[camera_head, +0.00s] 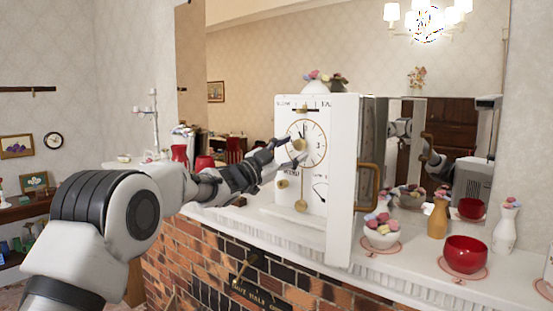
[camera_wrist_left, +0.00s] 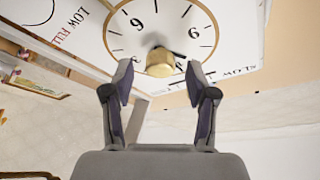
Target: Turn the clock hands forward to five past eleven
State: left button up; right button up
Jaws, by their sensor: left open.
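The white clock (camera_head: 285,115) stands on the mantel, with a round gold-rimmed dial (camera_head: 318,150) on its front. A brass knob (camera_head: 299,144) sits at the dial's centre; it also shows in the left wrist view (camera_wrist_left: 160,62). A dark hand (camera_head: 303,129) points up near the top of the dial. In the wrist view the dial (camera_wrist_left: 185,20) appears turned, and a short dark hand shows beside the knob. My left gripper (camera_wrist_left: 160,72) is open, its fingers on either side of the knob, with gaps visible. Contact cannot be told. My right gripper is not directly in view.
A white panel (camera_head: 342,180) with a brass handle (camera_head: 368,187) stands right of the dial. On the mantel (camera_head: 420,277) are a bowl of colourful balls (camera_head: 382,233), a red bowl (camera_head: 465,255) and vases. A mirror behind reflects the room.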

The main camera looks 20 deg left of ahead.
pick_arm(q)
jog(key=v, duration=1)
jog(key=shift+a, duration=0.15)
jog(key=shift+s+f, duration=0.1)
jog(key=shift+s, duration=0.05)
